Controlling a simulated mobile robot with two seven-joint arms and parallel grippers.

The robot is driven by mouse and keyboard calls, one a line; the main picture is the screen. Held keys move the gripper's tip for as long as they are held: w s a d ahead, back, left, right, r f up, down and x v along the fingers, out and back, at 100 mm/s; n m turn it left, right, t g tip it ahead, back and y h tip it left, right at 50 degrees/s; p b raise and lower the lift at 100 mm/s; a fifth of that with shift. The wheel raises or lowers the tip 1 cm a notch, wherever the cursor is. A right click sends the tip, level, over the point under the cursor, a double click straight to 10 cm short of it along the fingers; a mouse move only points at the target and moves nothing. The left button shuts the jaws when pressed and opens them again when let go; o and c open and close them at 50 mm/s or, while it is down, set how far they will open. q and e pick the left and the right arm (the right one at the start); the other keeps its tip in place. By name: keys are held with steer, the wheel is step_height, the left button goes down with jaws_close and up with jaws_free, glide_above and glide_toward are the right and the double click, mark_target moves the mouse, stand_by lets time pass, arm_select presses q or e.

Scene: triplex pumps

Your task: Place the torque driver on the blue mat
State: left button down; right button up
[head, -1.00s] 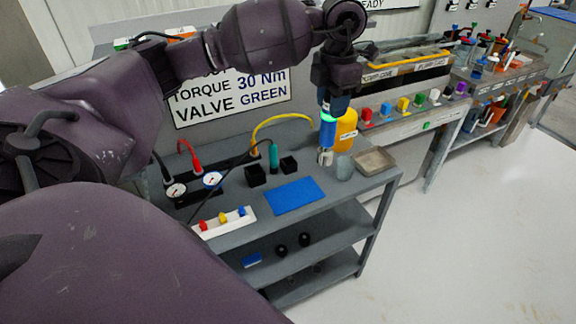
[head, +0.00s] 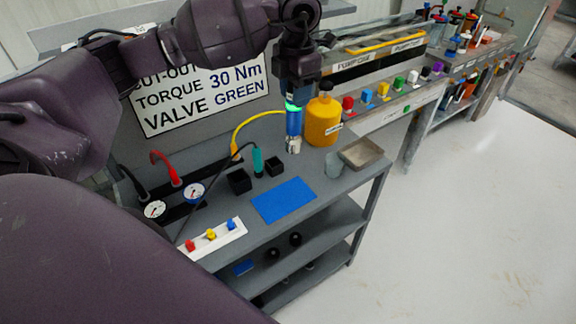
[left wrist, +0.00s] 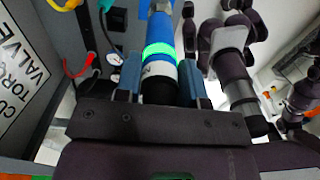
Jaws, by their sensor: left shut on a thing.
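The torque driver (head: 293,123) is a blue cylinder with a glowing green ring and a metal tip. My left gripper (head: 294,100) is shut on it and holds it upright, tip down, above the back of the grey bench. In the left wrist view the driver (left wrist: 160,68) sits between the two blue-grey fingers of the gripper (left wrist: 160,85). The blue mat (head: 284,200) lies flat and bare on the bench top, nearer the front than the driver. My right gripper is not seen.
A yellow bottle (head: 323,119) stands just right of the driver. A clear cup (head: 333,166) and a shallow tray (head: 361,153) are at the right end. Black holders (head: 239,181), a teal-handled tool (head: 257,160), gauges (head: 194,192) and a white valve block (head: 212,239) stand left of the mat.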

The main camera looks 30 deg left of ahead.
mark_target(296, 114)
arm_select(q)
step_height(296, 114, down, 18)
steer(key=shift+r, duration=0.2)
stand_by(0.4)
steer(key=c, duration=0.7)
jaws_free()
steer(key=shift+f, duration=0.1)
step_height(296, 114, up, 12)
steer(key=shift+r, duration=0.1)
steer(key=shift+w+d, duration=0.1)
